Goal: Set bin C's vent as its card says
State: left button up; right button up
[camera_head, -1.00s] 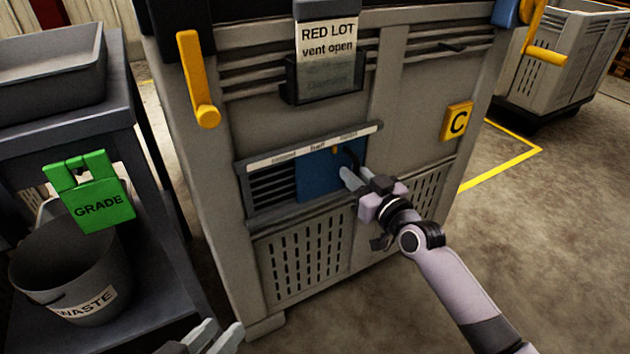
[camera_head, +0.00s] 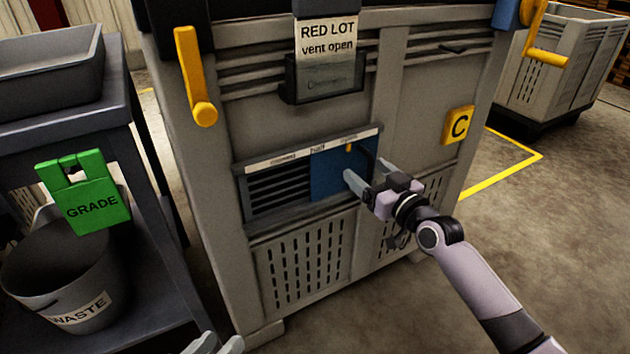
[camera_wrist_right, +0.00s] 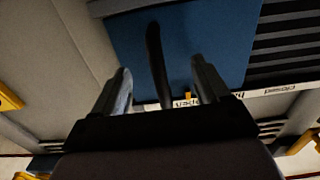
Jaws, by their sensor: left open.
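Bin C (camera_head: 215,130) is grey and carries a yellow C plate (camera_head: 458,125). Its card (camera_head: 327,40) reads "RED LOT vent open". The vent's blue shutter (camera_head: 328,175) covers the right part of the opening; dark slats (camera_head: 280,188) show at left. The shutter's yellow pointer (camera_head: 348,147) is by the right-hand label, which reads "open" in the right wrist view. My right gripper (camera_head: 362,178) is at the shutter, its fingers apart on either side of the black handle (camera_wrist_right: 155,65), with gaps visible. My left gripper (camera_head: 218,346) is open and empty at the bottom edge, partly cut off.
A dark stand at left holds a grey tray (camera_head: 50,75), a green GRADE tag (camera_head: 88,198) and a WASTE bucket (camera_head: 60,275). Yellow levers (camera_head: 195,75) are on the bin's upper corners. Another bin (camera_head: 560,65) stands at back right. The floor at right is clear.

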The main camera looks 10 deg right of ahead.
jog(key=shift+s, duration=0.1)
jog(key=shift+s+d+p, duration=0.1)
jog(key=shift+s+p, duration=0.15)
jog(key=shift+p, duration=0.05)
jog(key=p+v, duration=0.9)
jog(key=v, duration=1.3)
jog(key=shift+s, duration=0.15)
jog(key=shift+r, duration=0.1)
